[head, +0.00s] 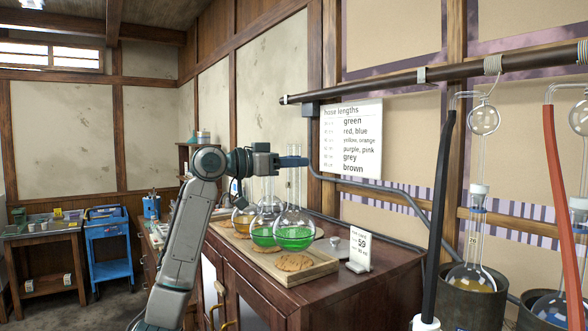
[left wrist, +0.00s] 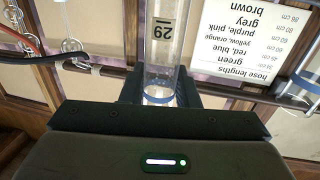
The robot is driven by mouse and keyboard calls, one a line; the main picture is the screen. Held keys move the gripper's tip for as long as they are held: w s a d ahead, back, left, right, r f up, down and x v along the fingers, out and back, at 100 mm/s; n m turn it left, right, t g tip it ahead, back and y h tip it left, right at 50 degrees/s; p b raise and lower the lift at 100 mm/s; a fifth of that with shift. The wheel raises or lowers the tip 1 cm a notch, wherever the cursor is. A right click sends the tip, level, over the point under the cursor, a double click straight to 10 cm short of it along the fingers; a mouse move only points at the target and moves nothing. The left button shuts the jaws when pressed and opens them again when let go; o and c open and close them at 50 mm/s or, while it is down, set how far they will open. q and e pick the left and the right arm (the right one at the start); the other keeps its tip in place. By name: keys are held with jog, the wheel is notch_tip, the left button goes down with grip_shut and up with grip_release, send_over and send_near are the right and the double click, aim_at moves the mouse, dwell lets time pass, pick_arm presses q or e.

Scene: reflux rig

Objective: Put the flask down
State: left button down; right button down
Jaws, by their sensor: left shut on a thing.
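My left gripper (head: 293,161) is shut on the neck of a clear round flask with bright green liquid (head: 294,236). In the left wrist view the clear neck (left wrist: 163,65), with a tag reading 29, stands between the dark jaws (left wrist: 160,97). The flask hangs upright over the right part of a wooden tray (head: 318,266). I cannot tell whether its bottom touches anything. An empty cork ring (head: 294,263) lies on the tray in front of it. My right gripper is out of view.
The tray sits on a dark wooden cabinet (head: 384,272). A card reading 59 (head: 360,246) stands right of the tray. A hose-length sign (head: 350,138) hangs on the wall. Glass rigs with black (head: 436,200) and red hoses (head: 563,200) stand at the right.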

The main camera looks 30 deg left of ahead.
aim_at(293, 177)
pick_arm(q)
jog(key=shift+w+a+f+p, duration=0.1)
jog(key=shift+w+f+p, duration=0.15)
jog(key=shift+f+p, duration=0.3)
jog(key=shift+w+a+f+p, duration=0.1)
jog(key=shift+w+f+p, duration=0.15)
jog(key=shift+f, duration=0.4)
jog(key=shift+s+a+f, duration=0.1)
jog(key=shift+s+f, duration=0.05)
jog(key=shift+f, duration=0.4)
jog(key=c, duration=1.1)
grip_release()
jog(key=shift+f, duration=0.15)
